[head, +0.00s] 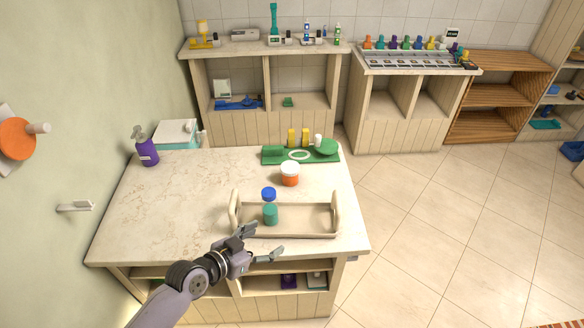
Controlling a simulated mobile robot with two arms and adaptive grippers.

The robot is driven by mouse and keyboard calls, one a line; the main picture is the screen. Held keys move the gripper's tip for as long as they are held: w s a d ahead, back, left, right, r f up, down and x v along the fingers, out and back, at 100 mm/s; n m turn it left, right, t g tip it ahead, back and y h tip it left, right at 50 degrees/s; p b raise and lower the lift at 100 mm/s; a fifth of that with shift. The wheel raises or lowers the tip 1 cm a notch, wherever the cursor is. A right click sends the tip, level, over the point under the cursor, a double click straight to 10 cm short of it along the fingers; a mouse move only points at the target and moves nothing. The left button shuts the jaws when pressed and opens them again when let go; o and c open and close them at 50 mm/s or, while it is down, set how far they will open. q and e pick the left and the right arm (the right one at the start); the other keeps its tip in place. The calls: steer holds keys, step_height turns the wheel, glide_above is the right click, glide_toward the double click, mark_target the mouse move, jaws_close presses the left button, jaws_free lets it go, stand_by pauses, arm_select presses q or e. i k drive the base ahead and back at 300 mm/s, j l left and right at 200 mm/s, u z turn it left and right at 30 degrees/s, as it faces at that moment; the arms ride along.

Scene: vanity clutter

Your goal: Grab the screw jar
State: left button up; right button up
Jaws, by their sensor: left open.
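The picture does not settle which item is the screw jar. An orange jar with a white lid (290,174) stands upright on the marble-look counter (180,205), behind the tray. A teal cylinder (270,215) stands inside the beige tray (312,217), towards its left end. A round blue piece (268,194) sits just behind the teal cylinder; I cannot tell whether it is a separate cap. My left gripper (264,243) is open and empty at the counter's front edge, in front of the tray and nearer than the teal cylinder. My right gripper is out of view.
The tray's raised end handles (336,209) flank its inside. A green board (272,155) with yellow and white items lies at the back of the counter. A purple pump bottle (146,150) stands at the back left. The left half of the counter is clear.

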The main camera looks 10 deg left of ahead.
mark_target(290, 181)
steer(key=i, duration=1.2)
